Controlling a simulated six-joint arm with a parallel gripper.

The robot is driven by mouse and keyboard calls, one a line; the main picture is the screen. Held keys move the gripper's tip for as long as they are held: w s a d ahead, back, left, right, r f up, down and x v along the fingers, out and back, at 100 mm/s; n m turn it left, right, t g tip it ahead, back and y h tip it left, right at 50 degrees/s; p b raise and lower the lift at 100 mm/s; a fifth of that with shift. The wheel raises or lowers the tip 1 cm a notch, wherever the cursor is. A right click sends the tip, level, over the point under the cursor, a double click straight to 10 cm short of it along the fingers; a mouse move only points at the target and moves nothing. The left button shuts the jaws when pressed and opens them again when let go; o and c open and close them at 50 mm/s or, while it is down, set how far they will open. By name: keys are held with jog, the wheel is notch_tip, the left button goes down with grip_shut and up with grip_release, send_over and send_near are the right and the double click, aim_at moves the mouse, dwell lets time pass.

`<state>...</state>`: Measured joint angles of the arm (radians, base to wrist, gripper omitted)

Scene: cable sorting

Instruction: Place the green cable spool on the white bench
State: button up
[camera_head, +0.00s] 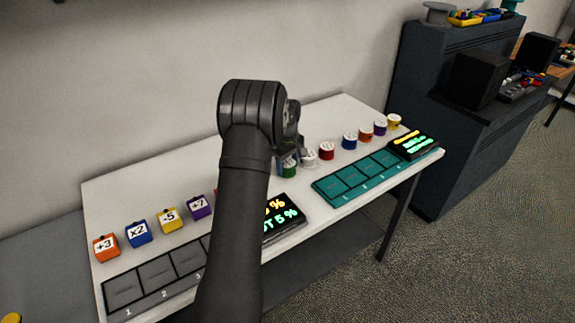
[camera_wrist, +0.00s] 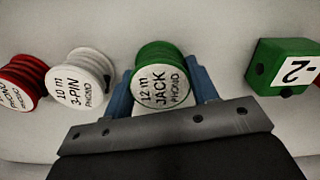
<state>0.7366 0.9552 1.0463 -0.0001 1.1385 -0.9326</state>
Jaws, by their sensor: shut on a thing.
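The green cable spool (camera_head: 288,168) is at my gripper, over the white bench (camera_head: 125,185), and partly hidden by my arm. In the wrist view, the green spool (camera_wrist: 160,82), labelled "12 m JACK PHONO", is between my gripper's (camera_wrist: 161,92) two blue fingers, which are shut on it. My gripper also shows in the head view (camera_head: 291,158). The spool looks upright, with its label facing the wrist camera. I cannot tell whether its base touches the bench.
A white spool (camera_wrist: 78,78) and a red spool (camera_wrist: 22,82) stand to the left in the wrist view; a green "-2" cube (camera_wrist: 284,66) is to the right. A teal slotted tray (camera_head: 350,178), a grey numbered tray (camera_head: 145,283) and several cubes and spools occupy the bench.

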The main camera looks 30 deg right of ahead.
aim_at(288, 163)
jog(key=o, duration=0.7)
jog(key=shift+f, duration=0.15)
jog(key=shift+o, duration=0.2)
notch_tip(288, 163, up, 12)
jog(key=shift+r, duration=0.2)
notch_tip(288, 163, down, 12)
jog(key=shift+f, duration=0.15)
notch_tip(288, 163, up, 2)
jog(key=shift+r, duration=1.05)
